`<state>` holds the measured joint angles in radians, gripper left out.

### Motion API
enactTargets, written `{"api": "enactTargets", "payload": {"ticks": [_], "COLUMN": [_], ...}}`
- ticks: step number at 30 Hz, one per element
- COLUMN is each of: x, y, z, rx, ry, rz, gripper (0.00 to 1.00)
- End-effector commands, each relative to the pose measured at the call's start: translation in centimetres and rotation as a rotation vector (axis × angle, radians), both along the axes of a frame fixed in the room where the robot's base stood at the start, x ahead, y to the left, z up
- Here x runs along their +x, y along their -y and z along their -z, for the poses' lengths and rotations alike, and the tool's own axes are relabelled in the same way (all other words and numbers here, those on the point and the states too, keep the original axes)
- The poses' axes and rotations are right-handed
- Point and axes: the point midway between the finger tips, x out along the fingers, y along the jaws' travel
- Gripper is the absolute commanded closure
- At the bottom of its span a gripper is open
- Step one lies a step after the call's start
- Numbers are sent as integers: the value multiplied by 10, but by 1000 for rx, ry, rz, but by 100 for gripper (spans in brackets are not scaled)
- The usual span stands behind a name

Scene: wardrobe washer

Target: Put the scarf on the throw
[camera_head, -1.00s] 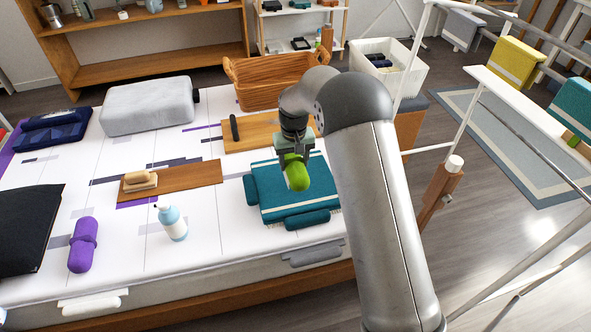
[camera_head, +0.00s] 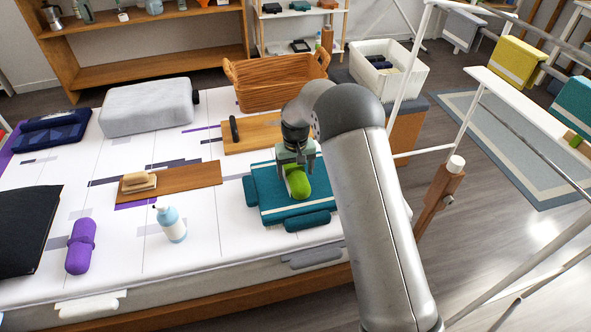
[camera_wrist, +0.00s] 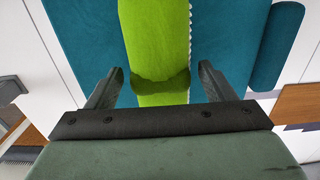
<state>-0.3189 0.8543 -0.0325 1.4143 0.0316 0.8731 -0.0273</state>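The scarf is a bright green roll (camera_head: 298,182) lying on the throw, a folded teal cloth (camera_head: 268,192) with a pale stripe near the right front of the bed. My gripper (camera_head: 296,158) is right over the scarf's far end. In the wrist view, my gripper's fingers (camera_wrist: 161,70) stand apart on either side of the scarf (camera_wrist: 158,40), with small gaps showing teal cloth (camera_wrist: 90,35) beside it. My gripper is open and does not hold the scarf. The scarf's far end is partly hidden by the gripper.
Wooden boards (camera_head: 195,178) and a pump bottle (camera_head: 171,223) lie or stand left of the throw. A purple roll (camera_head: 80,246) is farther left. A wicker basket (camera_head: 272,93) stands behind, and a white rack post (camera_head: 412,70) rises to the right.

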Motion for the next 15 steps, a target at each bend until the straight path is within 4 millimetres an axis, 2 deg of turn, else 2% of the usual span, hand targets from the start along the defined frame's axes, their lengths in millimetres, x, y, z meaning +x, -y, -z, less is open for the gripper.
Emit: {"api": "enactTargets", "payload": {"ticks": [4, 8, 15], "x": [0, 0, 1], "y": [0, 0, 0], "z": [-1, -12, -62], "rx": [0, 0, 1], "ry": [0, 1, 3], "rz": [0, 0, 1], "gripper": [24, 24, 24]}}
